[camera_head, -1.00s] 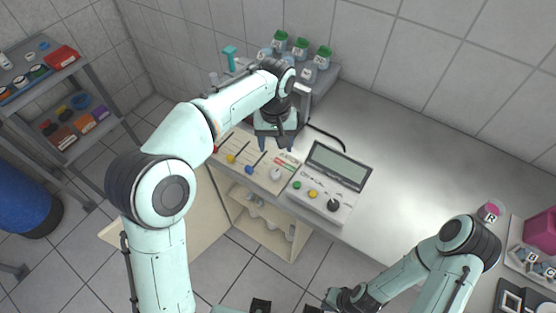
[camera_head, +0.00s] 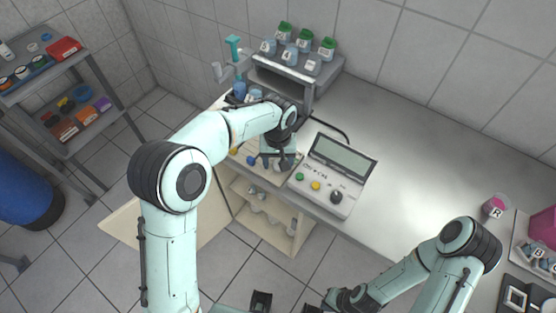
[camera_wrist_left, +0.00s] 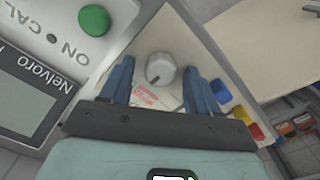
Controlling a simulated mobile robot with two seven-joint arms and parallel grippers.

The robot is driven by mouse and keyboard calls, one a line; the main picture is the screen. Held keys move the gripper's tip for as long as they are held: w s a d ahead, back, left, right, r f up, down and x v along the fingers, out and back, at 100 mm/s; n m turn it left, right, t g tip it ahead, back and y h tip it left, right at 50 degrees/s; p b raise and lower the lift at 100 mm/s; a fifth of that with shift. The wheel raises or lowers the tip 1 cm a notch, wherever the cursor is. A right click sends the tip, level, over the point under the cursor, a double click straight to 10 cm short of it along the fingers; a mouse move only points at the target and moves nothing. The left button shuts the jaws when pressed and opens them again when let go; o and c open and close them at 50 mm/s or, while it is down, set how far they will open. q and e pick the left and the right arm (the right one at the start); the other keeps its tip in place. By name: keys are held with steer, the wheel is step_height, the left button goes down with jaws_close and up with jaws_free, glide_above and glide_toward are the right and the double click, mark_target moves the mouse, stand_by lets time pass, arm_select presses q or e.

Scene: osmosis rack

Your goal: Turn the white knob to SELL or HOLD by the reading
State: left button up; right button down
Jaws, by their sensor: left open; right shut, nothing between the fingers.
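The white knob (camera_wrist_left: 160,69) sits on a cream panel, between the spread fingers of my left gripper (camera_wrist_left: 158,78) in the wrist view. The fingers are open and stand apart from the knob on both sides. In the head view my left gripper (camera_head: 275,162) is low over the panel and hides the knob. A meter (camera_head: 324,180) with a grey display (camera_head: 346,155) stands right of the panel; no reading is legible. Red and green print (camera_wrist_left: 150,97) shows beside the knob, too blurred to read.
The meter has a green button (camera_head: 300,177), a yellow button (camera_head: 316,185) and a black dial (camera_head: 336,197) close to my left gripper. Coloured sliders (camera_wrist_left: 240,115) lie on the panel's other side. A rack with green-capped jars (camera_head: 305,46) stands behind.

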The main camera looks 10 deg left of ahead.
arm_select(q)
steer(key=c, duration=1)
steer(key=shift+c, duration=0.2)
steer(key=n, duration=0.4)
steer(key=shift+n, duration=0.3)
steer(key=n, duration=0.4)
steer(key=shift+n, duration=0.3)
steer(key=o, duration=1)
steer(key=shift+o, duration=0.2)
steer(key=shift+r, duration=0.1)
